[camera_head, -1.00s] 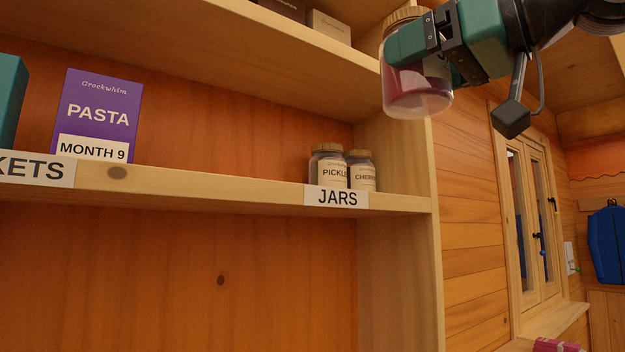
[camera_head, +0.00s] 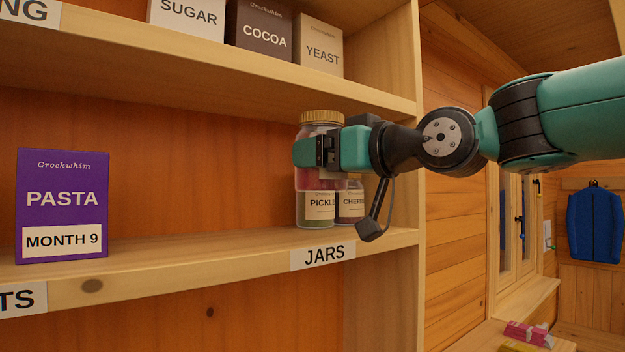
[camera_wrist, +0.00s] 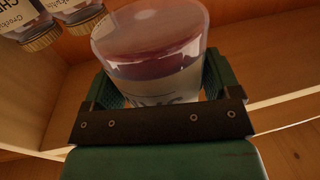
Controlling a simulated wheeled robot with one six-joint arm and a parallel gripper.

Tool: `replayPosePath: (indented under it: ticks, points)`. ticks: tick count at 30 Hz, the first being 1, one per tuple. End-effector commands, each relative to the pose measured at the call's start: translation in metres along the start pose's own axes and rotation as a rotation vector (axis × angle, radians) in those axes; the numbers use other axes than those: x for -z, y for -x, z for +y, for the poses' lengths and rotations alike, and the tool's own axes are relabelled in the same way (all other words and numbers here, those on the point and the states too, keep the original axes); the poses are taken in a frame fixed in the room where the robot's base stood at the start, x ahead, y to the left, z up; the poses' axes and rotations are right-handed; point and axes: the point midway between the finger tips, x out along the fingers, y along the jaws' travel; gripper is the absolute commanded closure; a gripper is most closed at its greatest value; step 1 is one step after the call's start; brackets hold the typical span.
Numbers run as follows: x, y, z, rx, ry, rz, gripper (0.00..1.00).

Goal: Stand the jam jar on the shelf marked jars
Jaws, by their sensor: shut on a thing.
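The jam jar (camera_head: 320,180) has a gold lid and red contents. My gripper (camera_head: 318,152) is shut on it and holds it upright in front of the pickle and cherry jars, above the level of the shelf board. The jam jar also shows close up in the wrist view (camera_wrist: 150,45), between the two green fingers of my gripper (camera_wrist: 160,85). The shelf marked jars (camera_head: 225,258) carries a JARS label (camera_head: 323,255) on its front edge. My gripper hides part of the jam jar and the tops of the jars behind.
The pickle jar (camera_head: 317,210) and cherry jar (camera_head: 350,205) stand at the shelf's right end, by the upright side panel (camera_head: 405,190). A purple pasta box (camera_head: 62,205) stands at left. The shelf between is bare. An upper shelf (camera_head: 230,75) holds sugar, cocoa and yeast boxes.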

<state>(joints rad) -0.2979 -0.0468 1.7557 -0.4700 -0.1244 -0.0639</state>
Motion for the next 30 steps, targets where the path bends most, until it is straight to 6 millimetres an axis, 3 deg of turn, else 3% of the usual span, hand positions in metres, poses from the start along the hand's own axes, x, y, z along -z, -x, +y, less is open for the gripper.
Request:
replayPosePath:
  ticks: [6, 17, 21, 30]
  points:
    - [0.001, -0.035, 0.006, 0.001, -0.001, 0.0, 0.76]
    - [-0.036, -0.032, 0.006, -0.001, -0.002, 0.001, 0.76]
    - [-0.059, -0.032, 0.006, -0.001, -0.002, -0.002, 0.76]
    - [-0.069, -0.036, 0.006, -0.001, 0.0, 0.005, 0.76]
